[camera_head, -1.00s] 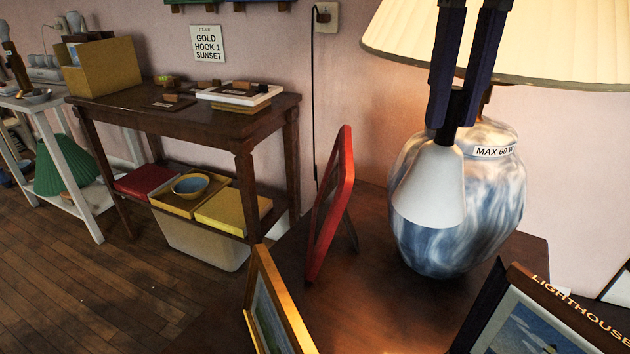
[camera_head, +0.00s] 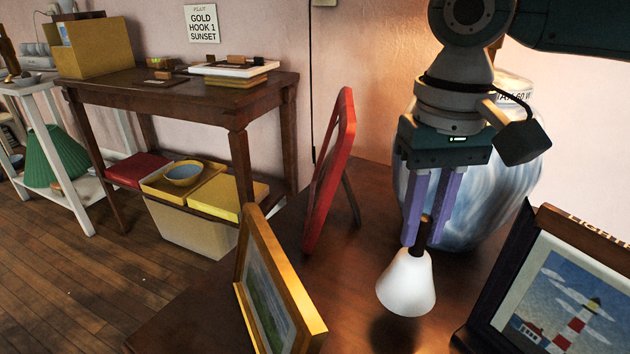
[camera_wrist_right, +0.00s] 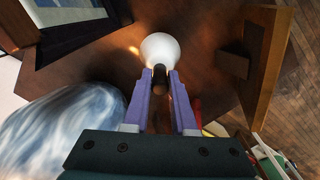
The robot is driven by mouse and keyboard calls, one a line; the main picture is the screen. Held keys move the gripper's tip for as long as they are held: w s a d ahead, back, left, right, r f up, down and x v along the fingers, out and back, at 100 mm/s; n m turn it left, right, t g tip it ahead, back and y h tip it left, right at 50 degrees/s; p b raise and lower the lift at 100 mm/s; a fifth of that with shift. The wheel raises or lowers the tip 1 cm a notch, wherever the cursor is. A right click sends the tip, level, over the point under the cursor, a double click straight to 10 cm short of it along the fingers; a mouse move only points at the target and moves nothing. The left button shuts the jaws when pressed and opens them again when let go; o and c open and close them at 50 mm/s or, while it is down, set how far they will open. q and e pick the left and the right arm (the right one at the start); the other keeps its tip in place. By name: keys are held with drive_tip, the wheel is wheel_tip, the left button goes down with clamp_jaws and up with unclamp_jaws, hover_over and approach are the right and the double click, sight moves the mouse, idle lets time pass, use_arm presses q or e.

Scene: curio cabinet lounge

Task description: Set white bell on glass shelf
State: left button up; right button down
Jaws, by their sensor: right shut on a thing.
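The white bell (camera_head: 407,284) hangs mouth-down, slightly tilted, below my right gripper (camera_head: 425,226). My right gripper is shut on the bell's dark handle and holds the bell over the brown table. In the right wrist view the bell (camera_wrist_right: 160,49) shows beyond the two purple fingers of my right gripper (camera_wrist_right: 160,82), with the dark handle between them. A shadow lies on the table under the bell, which seems to be clear of the surface. My left gripper is not in view. I cannot make out a glass shelf in these views.
A blue-white lamp (camera_head: 525,165) stands behind my right arm. A red frame (camera_head: 331,175) and a gold frame (camera_head: 299,290) stand left of the bell, a lighthouse picture (camera_head: 565,300) right. A dark side table (camera_head: 128,90) and white shelf stand (camera_head: 70,190) are farther left.

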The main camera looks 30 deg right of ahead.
sight(415, 255)
wheel_tip(415, 255, down, 6)
drive_tip(key=shift+r+b, duration=0.15)
drive_tip(key=shift+b, duration=1.1)
drive_tip(key=c, duration=0.7)
unclamp_jaws()
drive_tip(key=shift+c, duration=0.2)
